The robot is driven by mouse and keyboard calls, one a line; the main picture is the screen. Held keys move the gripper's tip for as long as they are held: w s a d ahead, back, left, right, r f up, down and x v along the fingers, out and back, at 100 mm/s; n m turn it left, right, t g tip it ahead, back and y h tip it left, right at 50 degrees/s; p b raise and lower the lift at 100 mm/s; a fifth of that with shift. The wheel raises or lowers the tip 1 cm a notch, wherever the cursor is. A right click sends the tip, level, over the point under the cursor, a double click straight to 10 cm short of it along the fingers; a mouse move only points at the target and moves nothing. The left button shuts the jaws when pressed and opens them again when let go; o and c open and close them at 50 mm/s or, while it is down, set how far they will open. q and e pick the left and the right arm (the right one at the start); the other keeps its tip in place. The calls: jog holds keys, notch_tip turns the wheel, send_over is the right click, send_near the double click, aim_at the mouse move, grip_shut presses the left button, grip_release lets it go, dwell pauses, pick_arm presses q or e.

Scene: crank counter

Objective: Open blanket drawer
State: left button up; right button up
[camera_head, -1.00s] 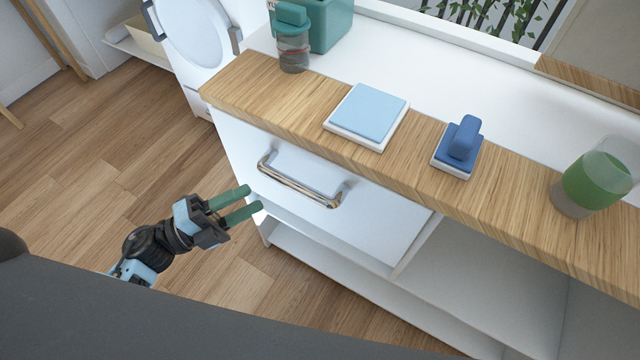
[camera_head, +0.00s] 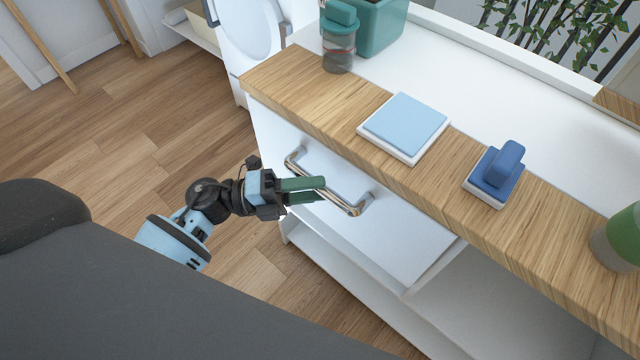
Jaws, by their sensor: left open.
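The white drawer (camera_head: 395,236) sits under the wooden counter edge, and its front looks flush with the cabinet. Its curved metal handle (camera_head: 352,208) runs along the upper part of the front. My left gripper (camera_head: 322,189) is open, with its green fingers pointing right. In the picture the fingertips overlap the middle of the handle. I cannot tell whether they touch it, and nothing shows held between them. My right gripper is not in view.
On the wooden counter (camera_head: 290,92) are a light blue square pad (camera_head: 405,124), a blue-handled block (camera_head: 497,172), a green-lidded jar (camera_head: 339,45) and a green cup (camera_head: 622,240). An open shelf (camera_head: 490,305) lies at lower right.

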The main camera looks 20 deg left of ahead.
pick_arm(q)
jog(key=shift+x, duration=0.9)
jog(key=shift+c, duration=0.2)
grip_shut()
